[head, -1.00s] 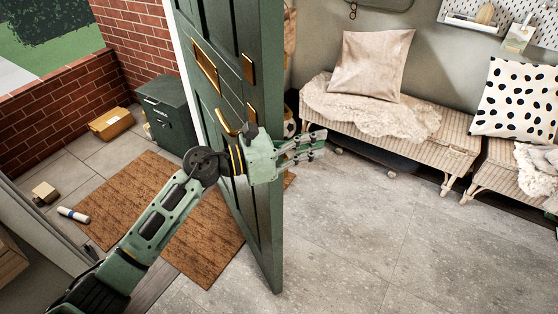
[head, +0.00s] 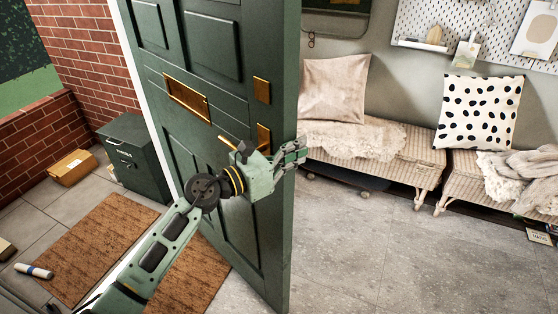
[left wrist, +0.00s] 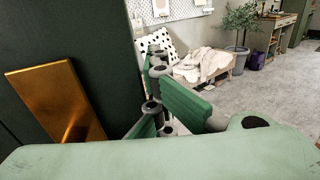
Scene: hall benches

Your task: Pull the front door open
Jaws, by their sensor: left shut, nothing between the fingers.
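The dark green front door (head: 222,80) stands open, its panelled face towards me and its free edge on the right. It carries a brass letter plate (head: 187,96), and a brass lever handle (head: 229,144) shows just behind my left gripper. My left gripper (head: 297,151) is shut and empty. It lies across the door near the handle, and its fingertips reach past the free edge. I cannot tell whether it touches the door. In the left wrist view, the dark door face (left wrist: 75,35) and a brass plate (left wrist: 57,105) are left of the green fingers (left wrist: 172,105). My right gripper is not seen.
Left of the door are a doormat (head: 100,245), a dark green box (head: 135,158), a parcel (head: 72,167) and a brick wall (head: 30,135). Wicker benches (head: 405,170) with cushions line the wall at right. The grey floor (head: 375,255) before them is clear.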

